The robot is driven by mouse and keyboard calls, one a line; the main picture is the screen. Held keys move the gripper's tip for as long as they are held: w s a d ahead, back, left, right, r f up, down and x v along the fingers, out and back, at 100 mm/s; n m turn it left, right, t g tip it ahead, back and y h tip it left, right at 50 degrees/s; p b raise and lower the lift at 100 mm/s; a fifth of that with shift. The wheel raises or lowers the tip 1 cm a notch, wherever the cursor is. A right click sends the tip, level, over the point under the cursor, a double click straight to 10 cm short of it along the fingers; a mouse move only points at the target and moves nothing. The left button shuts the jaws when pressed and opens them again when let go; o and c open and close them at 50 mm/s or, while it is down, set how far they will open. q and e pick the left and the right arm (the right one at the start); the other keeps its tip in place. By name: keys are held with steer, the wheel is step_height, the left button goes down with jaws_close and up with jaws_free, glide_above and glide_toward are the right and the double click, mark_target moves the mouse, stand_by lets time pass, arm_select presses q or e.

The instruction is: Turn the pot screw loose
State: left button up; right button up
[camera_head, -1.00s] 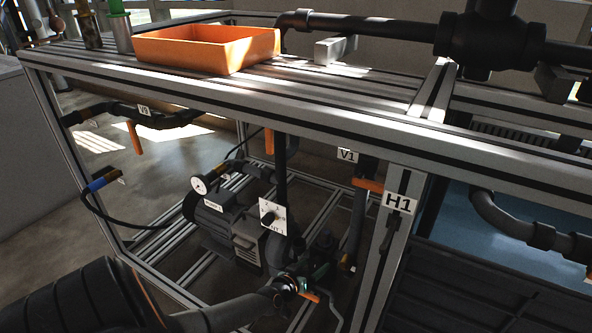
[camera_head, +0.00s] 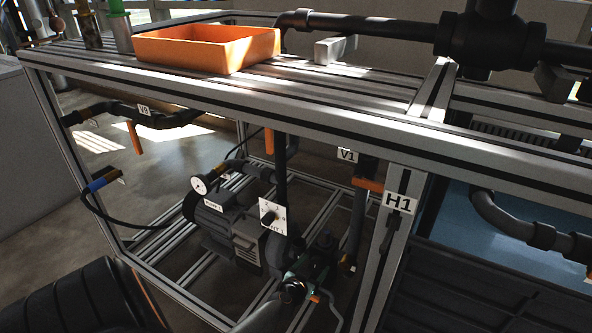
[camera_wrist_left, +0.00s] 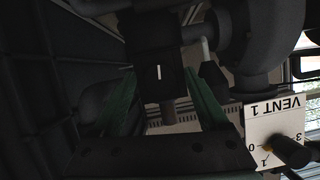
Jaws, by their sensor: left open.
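In the left wrist view a dark block with a short white mark (camera_wrist_left: 158,72) and a round stub below it stand between my finger outlines; this looks like the pot screw, but it is too dark to be sure. My left gripper (camera_wrist_left: 160,84) is open, its dark green fingers on either side of the block. I cannot tell whether they touch it. In the head view my left gripper (camera_head: 314,258) is low inside the frame, among dark pipework right of the pump (camera_head: 222,222). The screw cannot be made out there. My right gripper is not in view.
A white VENT 1 plate with a black knob (camera_head: 272,213) is close by; it also shows in the wrist view (camera_wrist_left: 262,120). The H1 post (camera_head: 384,245) stands right of my gripper. An orange tray (camera_head: 205,50) sits on the bench top.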

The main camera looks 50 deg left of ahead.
arm_select(q)
steer(key=p+v, duration=0.6)
steer(key=v, duration=0.6)
steer(key=shift+s+d, duration=0.15)
steer(key=shift+r, duration=0.1)
